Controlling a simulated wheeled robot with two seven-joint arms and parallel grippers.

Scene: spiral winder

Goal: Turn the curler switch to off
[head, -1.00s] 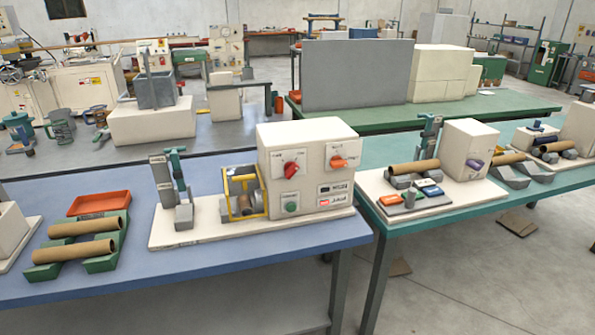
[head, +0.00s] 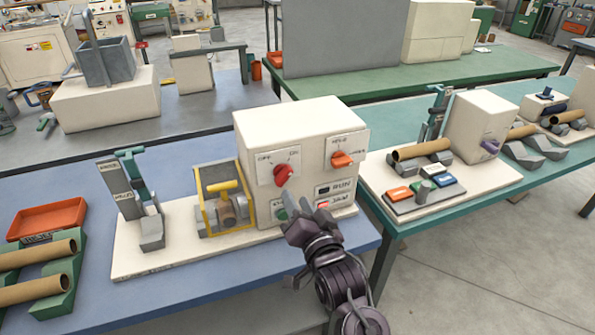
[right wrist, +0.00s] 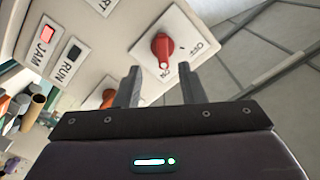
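The curler switch is a red knob (head: 283,174) on the front of the cream machine, with OFF printed to its left and ON to its right. It also shows in the right wrist view (right wrist: 162,47), with its white mark towards ON. My right gripper (head: 290,207) is in front of the machine, below the red knob. In the right wrist view its two fingers (right wrist: 160,85) are spread, with nothing between them, and the knob lies beyond their tips. It looks apart from the knob. My left gripper is out of view.
An orange knob (head: 341,159) sits to the right of the red one. The JAM light (right wrist: 43,34) and RUN light (right wrist: 73,52) are nearby. A yellow-framed roller unit (head: 222,195) stands left of the knobs.

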